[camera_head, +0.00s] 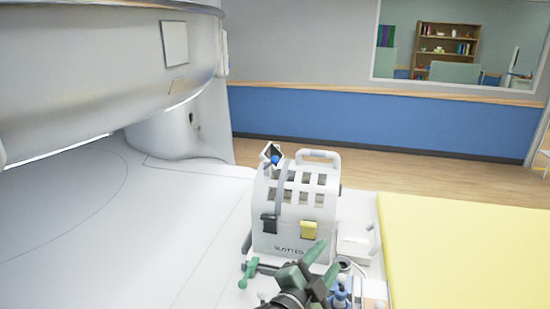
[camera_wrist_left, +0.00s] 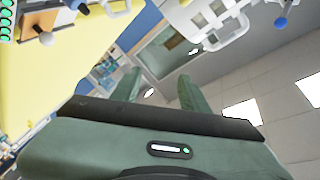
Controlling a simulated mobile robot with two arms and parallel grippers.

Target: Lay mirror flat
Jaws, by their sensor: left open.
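The mirror (camera_head: 272,153) is a small dark-edged square, tilted up on top of the white slotted head coil (camera_head: 262,205). A blue ball knob (camera_head: 275,160) is on it; a blue ball (camera_wrist_left: 281,22) also shows at the top right of the left wrist view. My left gripper (camera_head: 326,260) has green fingers, open and empty, in front of the coil's lower right and well below the mirror. Both its fingers (camera_wrist_left: 158,90) show in the left wrist view with nothing between them. My right gripper is not in view.
The coil stands on a white table (camera_head: 190,215) before the large scanner bore (camera_head: 100,60). A green lever (camera_head: 248,271) is at the coil's lower left. A yellow surface (camera_head: 470,245) lies right. Small bottles (camera_head: 340,296) crowd the front. Left of the coil is clear.

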